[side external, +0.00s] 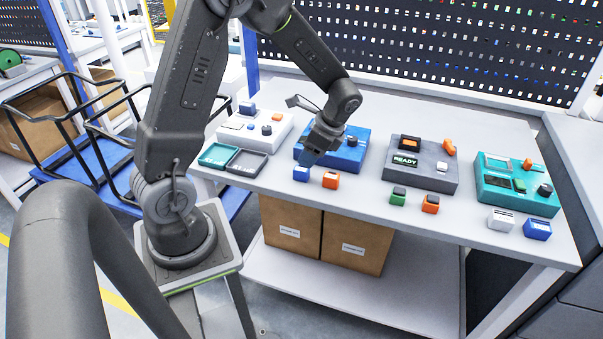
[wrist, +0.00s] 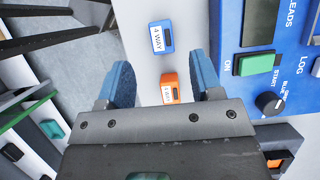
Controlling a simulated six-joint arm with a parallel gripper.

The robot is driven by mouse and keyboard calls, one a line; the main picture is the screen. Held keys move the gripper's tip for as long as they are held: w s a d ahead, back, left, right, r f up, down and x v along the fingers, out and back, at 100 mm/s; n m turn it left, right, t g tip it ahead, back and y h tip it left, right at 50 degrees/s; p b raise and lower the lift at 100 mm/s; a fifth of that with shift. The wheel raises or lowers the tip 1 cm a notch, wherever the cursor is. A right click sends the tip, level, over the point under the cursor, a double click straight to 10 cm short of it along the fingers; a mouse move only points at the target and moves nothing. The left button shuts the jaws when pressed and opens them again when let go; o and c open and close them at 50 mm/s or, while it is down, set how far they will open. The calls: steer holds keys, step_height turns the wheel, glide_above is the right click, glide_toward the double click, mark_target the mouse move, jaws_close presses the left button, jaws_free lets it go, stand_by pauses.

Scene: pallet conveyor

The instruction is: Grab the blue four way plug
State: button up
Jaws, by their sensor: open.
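The blue four way plug (wrist: 161,37) shows in the wrist view with a white "4 WAY" label, beyond my fingertips and slightly left of the middle. In the side view the blue plug (side external: 301,174) sits on the table in front of the blue box. My gripper (wrist: 163,75) is open, with a blue finger on each side. An orange plug (wrist: 170,88) appears between the fingers in the wrist view, with its label only partly readable. In the side view my gripper (side external: 309,158) hangs just above and behind the blue plug, and the orange plug (side external: 331,180) stands to its right.
The blue box (side external: 345,156) with a green button (wrist: 257,64) and black knob (wrist: 269,103) lies close to the gripper. Grey (side external: 422,172) and teal (side external: 515,195) boxes with small plugs stand right. Small trays (side external: 234,161) lie left. The table's front edge is close.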

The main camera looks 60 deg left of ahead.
mark_target(302, 168)
steer(key=shift+x, duration=3.15)
steer(key=shift+w, duration=0.15)
steer(key=c, duration=1)
